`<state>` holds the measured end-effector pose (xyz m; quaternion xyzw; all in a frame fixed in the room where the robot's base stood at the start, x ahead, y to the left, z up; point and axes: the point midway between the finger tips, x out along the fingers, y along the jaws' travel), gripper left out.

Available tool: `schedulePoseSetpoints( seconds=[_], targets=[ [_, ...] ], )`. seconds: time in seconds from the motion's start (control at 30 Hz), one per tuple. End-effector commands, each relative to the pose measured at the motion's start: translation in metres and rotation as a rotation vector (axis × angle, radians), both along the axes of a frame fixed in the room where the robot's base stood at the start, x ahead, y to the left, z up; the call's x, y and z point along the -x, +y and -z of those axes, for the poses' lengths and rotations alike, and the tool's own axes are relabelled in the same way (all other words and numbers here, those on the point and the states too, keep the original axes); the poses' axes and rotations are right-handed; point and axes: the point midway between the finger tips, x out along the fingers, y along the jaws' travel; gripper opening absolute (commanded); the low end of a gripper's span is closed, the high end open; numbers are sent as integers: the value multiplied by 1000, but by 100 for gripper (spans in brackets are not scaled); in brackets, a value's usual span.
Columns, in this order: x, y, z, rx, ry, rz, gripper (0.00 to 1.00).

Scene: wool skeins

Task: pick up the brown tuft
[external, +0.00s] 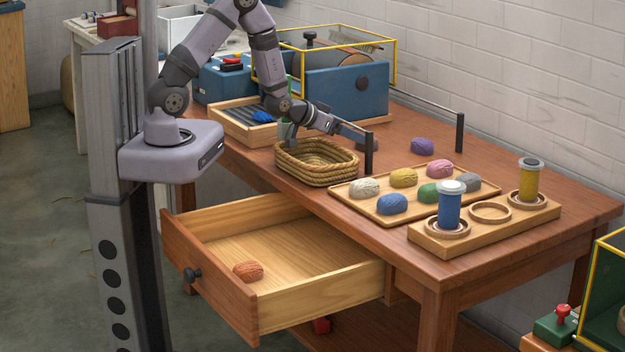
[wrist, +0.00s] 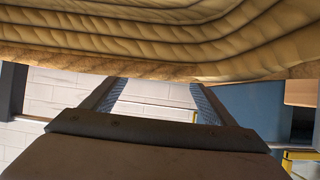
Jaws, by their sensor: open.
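The rust-brown tuft (external: 248,271) lies alone on the floor of the open wooden drawer (external: 310,245), near its front left. The basket's coiled wall (wrist: 150,40) fills the top of that view, close to the fingertips. The tuft does not show in the wrist view.
A wooden tray (external: 345,195) holds several coloured tufts. A spool stand (external: 425,238) is at the table's front right. A purple tuft (external: 422,146) lies loose behind. The blue carding machine (external: 345,90) and a dark post (external: 368,152) stand near my arm. Most of the drawer floor is bare.

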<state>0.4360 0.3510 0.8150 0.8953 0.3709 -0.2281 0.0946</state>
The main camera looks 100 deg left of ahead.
Motion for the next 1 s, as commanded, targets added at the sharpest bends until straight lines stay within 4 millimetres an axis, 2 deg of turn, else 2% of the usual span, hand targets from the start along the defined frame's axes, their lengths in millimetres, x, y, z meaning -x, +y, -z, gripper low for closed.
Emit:
schedulePoseSetpoints(
  seconds=[0.4, 0.73, 0.77, 0.9, 0.93, 1.0],
  targets=[
    [-26, 26, 21, 0, 1, -1, 80],
    [-29, 29, 23, 0, 0, 0, 80],
    [-29, 29, 23, 0, 0, 0, 75],
    [-29, 29, 23, 0, 0, 0, 41],
    [-29, 29, 23, 0, 0, 0, 36],
    [-29, 29, 23, 0, 0, 0, 36]
  ],
)
